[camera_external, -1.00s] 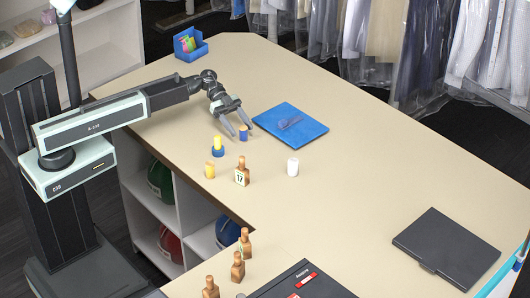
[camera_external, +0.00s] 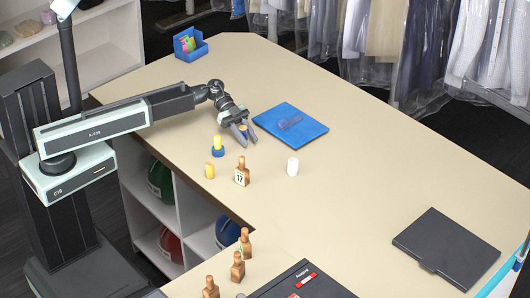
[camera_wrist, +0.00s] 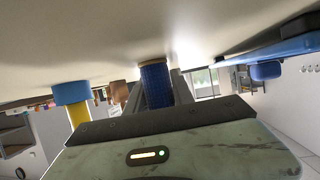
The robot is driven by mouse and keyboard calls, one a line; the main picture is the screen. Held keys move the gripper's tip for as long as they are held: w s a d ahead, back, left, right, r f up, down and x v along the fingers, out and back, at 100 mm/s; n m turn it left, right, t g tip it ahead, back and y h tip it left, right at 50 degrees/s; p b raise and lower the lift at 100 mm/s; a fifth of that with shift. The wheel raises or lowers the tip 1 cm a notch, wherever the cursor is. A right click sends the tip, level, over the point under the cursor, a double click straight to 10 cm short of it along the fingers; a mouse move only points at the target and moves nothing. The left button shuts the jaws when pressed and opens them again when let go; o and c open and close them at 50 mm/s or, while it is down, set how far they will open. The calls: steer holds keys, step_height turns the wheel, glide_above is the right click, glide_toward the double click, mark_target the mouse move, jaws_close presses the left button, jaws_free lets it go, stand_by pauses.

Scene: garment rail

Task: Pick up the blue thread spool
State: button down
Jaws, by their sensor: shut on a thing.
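The blue thread spool (camera_wrist: 156,86) has a dark blue winding and tan ends. In the wrist view it stands between the two fingers of my gripper (camera_wrist: 158,90), which are shut on it. In the external view my gripper (camera_external: 247,137) is low over the tan table, and the fingers partly hide the spool (camera_external: 242,131). The spool's base appears at or very near the table top; I cannot tell whether it is clear of it.
Close by stand a yellow spool on a blue base (camera_external: 217,146), a yellow spool (camera_external: 209,171), a wooden bottle-shaped piece marked 17 (camera_external: 242,172) and a white spool (camera_external: 292,167). The table's right middle is clear.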

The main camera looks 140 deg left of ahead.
step_height(320, 180, up, 10)
steer(key=p, duration=1)
